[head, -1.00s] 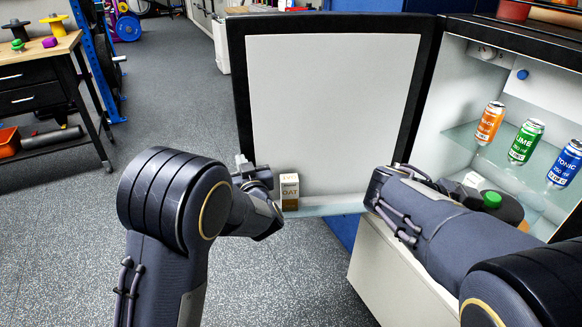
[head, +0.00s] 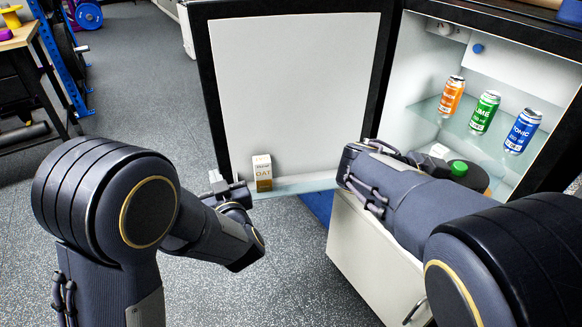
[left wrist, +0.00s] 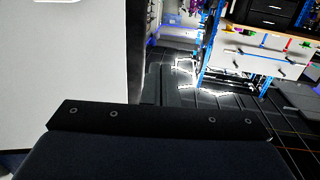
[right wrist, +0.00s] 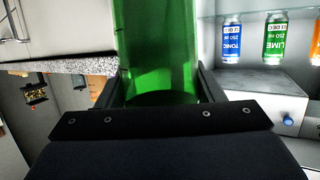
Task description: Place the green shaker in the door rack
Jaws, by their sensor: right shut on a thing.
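The green shaker (right wrist: 157,50) is a translucent green cylinder in the right wrist view. My right gripper (right wrist: 157,90) is shut on it, one finger on each side. In the head view the forearm hides most of this grip; a green round top (head: 458,168) shows just beyond it, before the fridge's lower compartment. The door rack (head: 300,185) is a clear ledge low on the open fridge door (head: 295,100). An oat carton (head: 262,173) stands at its left end. My left gripper (head: 217,182) is beside the rack's left end; in the left wrist view its fingers (left wrist: 165,85) appear together, with nothing between them.
Orange, green and blue cans (head: 484,112) stand on a glass shelf (head: 428,108) inside the fridge. The rack right of the carton looks clear. A workbench (head: 22,40) and a blue metal rack (head: 60,60) stand at the far left; the floor between is free.

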